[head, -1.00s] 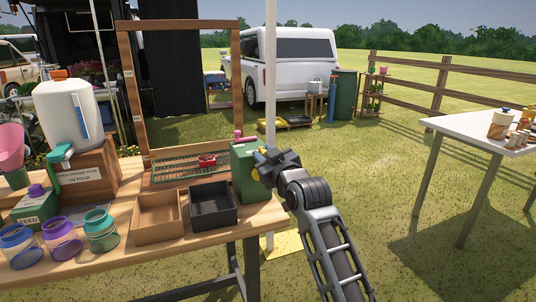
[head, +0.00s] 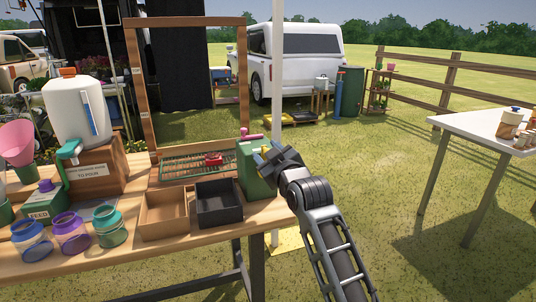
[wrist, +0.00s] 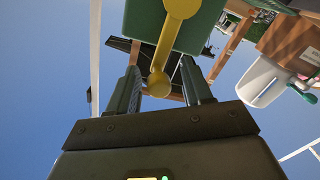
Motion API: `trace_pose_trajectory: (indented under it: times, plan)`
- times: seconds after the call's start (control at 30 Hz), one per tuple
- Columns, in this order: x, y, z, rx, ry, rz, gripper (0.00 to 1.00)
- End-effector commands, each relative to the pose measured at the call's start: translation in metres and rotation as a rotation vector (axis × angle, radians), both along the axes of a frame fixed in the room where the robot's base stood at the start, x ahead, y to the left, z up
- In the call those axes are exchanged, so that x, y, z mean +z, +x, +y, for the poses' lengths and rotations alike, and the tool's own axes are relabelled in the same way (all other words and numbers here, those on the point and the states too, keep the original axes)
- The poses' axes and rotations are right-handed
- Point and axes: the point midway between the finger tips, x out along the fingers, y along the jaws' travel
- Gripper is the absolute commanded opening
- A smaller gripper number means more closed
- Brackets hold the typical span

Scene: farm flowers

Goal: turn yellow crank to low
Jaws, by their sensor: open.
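The yellow crank (wrist: 169,45) is on the face of a green box, and its knob end (wrist: 159,83) lies between the two fingers of my gripper (wrist: 162,90) in the wrist view. My gripper is open, with a finger on each side of the knob and gaps showing. In the head view the green box (head: 252,178) stands at the right end of the wooden table, and my gripper (head: 264,154) is at its right side. Only a little of the yellow crank (head: 265,149) shows there, mostly hidden by my gripper. I cannot read any low marking.
A black tray (head: 218,221) and a brown tray (head: 165,231) sit left of the box. A wooden frame (head: 133,90) with a green rack stands behind. Glass jars, a white jug (head: 70,112) and a white tent pole (head: 277,75) are nearby.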

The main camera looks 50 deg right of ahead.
Motion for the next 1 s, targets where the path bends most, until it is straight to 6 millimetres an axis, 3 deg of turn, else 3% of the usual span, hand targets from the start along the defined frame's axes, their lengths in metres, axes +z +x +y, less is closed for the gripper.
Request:
trace_pose_trajectory:
  times: [0.5, 1.0]
  plan:
    - [-0.001, -0.059, 0.035, -0.001, 0.000, 0.002, 0.50]
    - [0.001, -0.066, 0.039, -0.001, 0.000, 0.002, 0.50]
